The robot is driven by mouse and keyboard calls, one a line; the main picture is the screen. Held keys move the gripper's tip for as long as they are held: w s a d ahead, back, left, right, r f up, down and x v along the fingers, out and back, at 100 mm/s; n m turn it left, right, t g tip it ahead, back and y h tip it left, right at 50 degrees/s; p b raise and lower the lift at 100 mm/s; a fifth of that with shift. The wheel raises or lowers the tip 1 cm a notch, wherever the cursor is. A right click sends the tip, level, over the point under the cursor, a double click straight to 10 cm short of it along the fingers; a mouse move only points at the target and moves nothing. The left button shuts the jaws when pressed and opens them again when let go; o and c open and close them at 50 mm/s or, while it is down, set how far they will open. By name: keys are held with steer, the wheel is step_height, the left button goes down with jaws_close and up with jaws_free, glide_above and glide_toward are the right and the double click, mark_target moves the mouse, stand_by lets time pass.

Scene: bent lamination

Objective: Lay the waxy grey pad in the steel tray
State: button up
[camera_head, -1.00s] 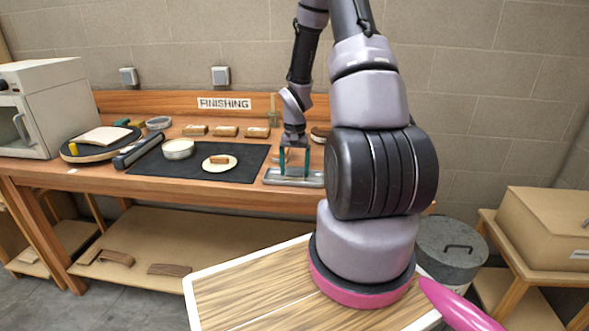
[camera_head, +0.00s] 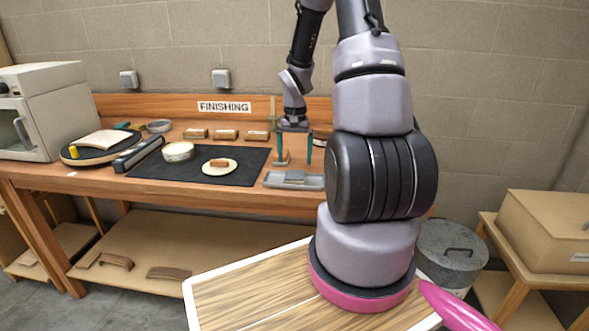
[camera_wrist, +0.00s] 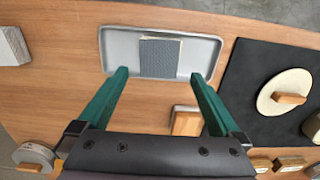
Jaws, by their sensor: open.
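The grey pad (camera_head: 295,176) lies in the shallow steel tray (camera_head: 273,182) on the bench. In the wrist view the pad (camera_wrist: 160,58) is a dark grey textured rectangle with a pale edge, inside the rim of the tray (camera_wrist: 118,48), near its middle. My gripper (camera_head: 295,163) is open and empty above the tray. In the wrist view its two green fingers (camera_wrist: 158,75) are spread wide, apart from the pad. The pad's underside is hidden.
A wooden block (camera_wrist: 186,121) stands close behind the tray. Several wooden blocks line the bench's back.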

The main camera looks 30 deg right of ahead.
step_height(320, 180, up, 6)
step_height(320, 180, up, 18)
steer(key=n+t, duration=0.1)
steer(key=t, duration=0.3)
glide_above(295, 174)
steer(key=s+a, duration=0.7)
steer(key=s+a+r+t+y, duration=0.1)
steer(key=s+a+r, duration=0.2)
steer(key=s, duration=0.3)
steer(key=s+a+r+n+t, duration=0.1)
steer(key=s+a+r+t, duration=0.1)
steer(key=s+r, duration=0.3)
steer(key=shift+s+a+r+n+y, duration=0.2)
steer(key=shift+s+a+n+y, duration=0.15)
steer(key=shift+s+a, duration=0.6)
